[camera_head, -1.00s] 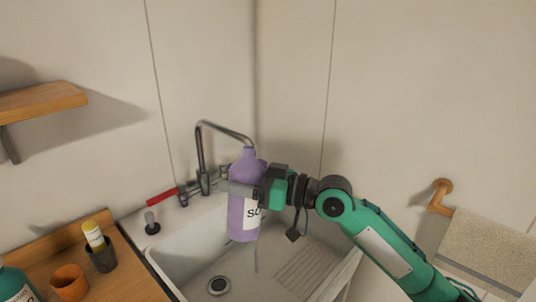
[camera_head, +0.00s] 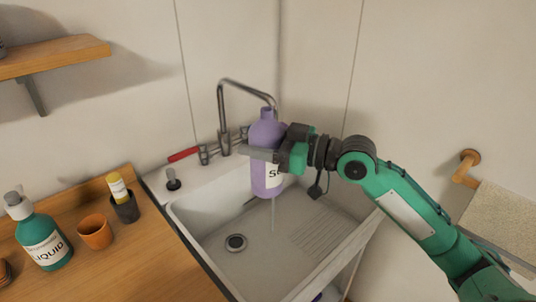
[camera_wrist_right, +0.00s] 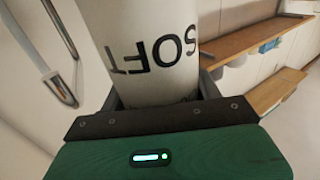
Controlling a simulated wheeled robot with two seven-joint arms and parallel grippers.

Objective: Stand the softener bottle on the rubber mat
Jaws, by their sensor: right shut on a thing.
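The softener bottle (camera_head: 267,135) is purple with a white label and hangs upright in the air over the sink, in front of the tap. My right gripper (camera_head: 264,155) is shut around its body from the right. In the right wrist view the bottle (camera_wrist_right: 150,75) fills the space between the fingers (camera_wrist_right: 158,100), and the label letters "SOFT" appear upside down. The bottle's base is clear of the sink floor. My left gripper is not in view. I cannot make out the rubber mat in these frames.
The white sink (camera_head: 215,225) has a drain (camera_head: 236,242) and a tall curved tap (camera_head: 222,115). On the wooden counter (camera_head: 150,260) stand a teal liquid bottle (camera_head: 43,240), an orange cup (camera_head: 95,232) and a dark cup (camera_head: 126,208) holding a yellow-capped tube. A towel (camera_head: 510,225) hangs at right.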

